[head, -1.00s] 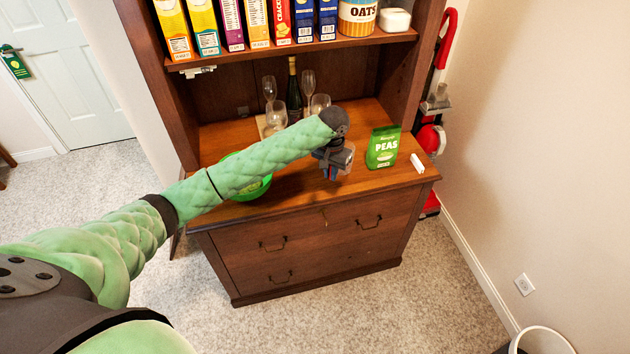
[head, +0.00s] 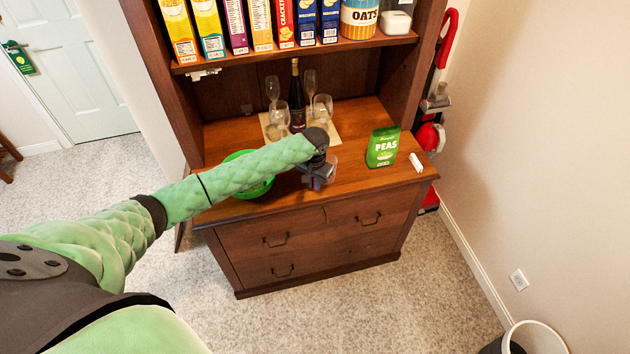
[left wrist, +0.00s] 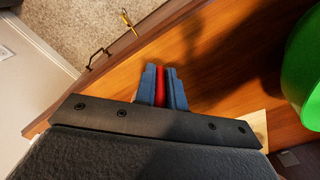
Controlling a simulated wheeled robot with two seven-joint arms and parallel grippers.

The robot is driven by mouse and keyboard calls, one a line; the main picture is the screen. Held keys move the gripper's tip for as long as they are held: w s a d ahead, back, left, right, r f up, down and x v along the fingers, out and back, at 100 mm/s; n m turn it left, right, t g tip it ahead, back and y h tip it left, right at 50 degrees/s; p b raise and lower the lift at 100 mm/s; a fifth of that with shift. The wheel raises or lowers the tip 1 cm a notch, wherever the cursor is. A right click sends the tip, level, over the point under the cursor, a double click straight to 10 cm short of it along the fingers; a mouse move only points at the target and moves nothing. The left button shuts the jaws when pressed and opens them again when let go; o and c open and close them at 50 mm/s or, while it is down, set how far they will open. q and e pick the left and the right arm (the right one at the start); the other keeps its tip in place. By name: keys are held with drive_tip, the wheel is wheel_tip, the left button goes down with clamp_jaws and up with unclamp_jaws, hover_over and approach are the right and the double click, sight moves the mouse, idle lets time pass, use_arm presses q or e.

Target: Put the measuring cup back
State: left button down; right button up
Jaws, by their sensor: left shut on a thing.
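My left gripper (head: 318,181) is over the front middle of the hutch counter, with its fingers pointing down. It is shut on a narrow red piece, which shows between the blue fingertips in the left wrist view (left wrist: 160,88). The red piece looks like the handle of the measuring cup (head: 333,167); a clear, see-through part shows just right of the gripper in the head view. Most of the cup is hidden by the gripper. I cannot tell whether it touches the counter. My right gripper is not in view.
A green bowl (head: 262,187) stands left of the gripper, partly behind my arm. A green peas bag (head: 383,147) and a small white block (head: 416,163) are at the right. Glasses and a dark bottle (head: 297,98) stand at the back. Boxes line the shelf above.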

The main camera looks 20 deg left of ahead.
use_arm(q)
drive_tip(key=shift+f, duration=0.1)
drive_tip(key=c, duration=1.5)
unclamp_jaws()
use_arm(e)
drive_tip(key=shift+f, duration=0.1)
use_arm(q)
drive_tip(key=shift+r, duration=0.35)
wheel_tip(320, 180, up, 11)
drive_tip(key=b, duration=0.4)
drive_tip(key=shift+f, duration=0.2)
drive_tip(key=shift+r, duration=0.45)
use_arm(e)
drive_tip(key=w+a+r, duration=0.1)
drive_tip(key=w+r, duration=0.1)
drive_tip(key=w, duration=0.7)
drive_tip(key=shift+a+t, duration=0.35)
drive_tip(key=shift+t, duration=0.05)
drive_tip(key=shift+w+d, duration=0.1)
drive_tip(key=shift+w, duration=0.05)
